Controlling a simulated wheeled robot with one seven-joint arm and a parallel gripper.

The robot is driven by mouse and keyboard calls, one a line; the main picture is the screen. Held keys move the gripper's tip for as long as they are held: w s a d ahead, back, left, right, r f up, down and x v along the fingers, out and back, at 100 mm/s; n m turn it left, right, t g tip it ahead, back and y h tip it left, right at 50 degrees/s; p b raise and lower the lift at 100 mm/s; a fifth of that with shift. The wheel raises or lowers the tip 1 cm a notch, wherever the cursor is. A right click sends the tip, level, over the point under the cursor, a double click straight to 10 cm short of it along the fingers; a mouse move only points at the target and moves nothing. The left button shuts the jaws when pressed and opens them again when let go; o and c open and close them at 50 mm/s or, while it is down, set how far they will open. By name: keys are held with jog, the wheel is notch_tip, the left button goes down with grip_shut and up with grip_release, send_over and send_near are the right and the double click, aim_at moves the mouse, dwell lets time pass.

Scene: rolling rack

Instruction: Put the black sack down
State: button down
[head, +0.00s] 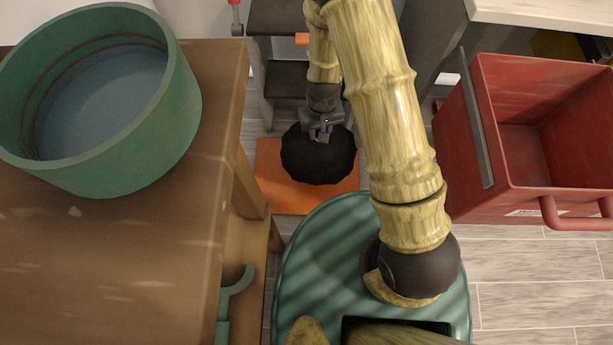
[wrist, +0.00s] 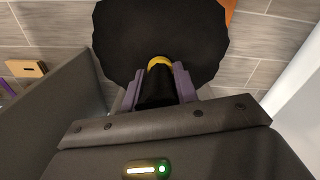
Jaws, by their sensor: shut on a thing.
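The black sack (head: 318,160) is a round, dark bundle in the middle of the head view. My gripper (head: 321,130) is at its top, shut on the sack's neck. In the wrist view my gripper (wrist: 160,85) has its two purple-grey fingers on either side of the dark neck, with a yellow band at the top. The sack's body (wrist: 160,35) fills the upper middle of that view. From above, the sack overlaps an orange mat (head: 285,200); I cannot tell whether it touches the mat or hangs over it.
A wooden table (head: 120,260) with a green round tub (head: 150,150) stands at left. A red crate (head: 475,190) with handles is at right. A dark grey shelved rack (head: 285,80) stands behind the sack. Pale plank floor (head: 510,300) shows at lower right.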

aim_at(316, 147)
jog(key=shift+w+a+f+b, duration=0.1)
jog(key=shift+a+f+b, duration=0.15)
jog(key=shift+f+b, duration=0.75)
jog(key=shift+w+a+f+b, duration=0.1)
jog(key=shift+a+f+b, duration=0.15)
jog(key=shift+f+b, duration=0.7)
jog(key=shift+f, duration=0.15)
jog(key=shift+f+b, duration=1.85)
jog(key=shift+f, duration=1.25)
jog(key=shift+f+b, duration=1.35)
jog(key=shift+f, duration=0.65)
jog(key=c, duration=1.1)
grip_release()
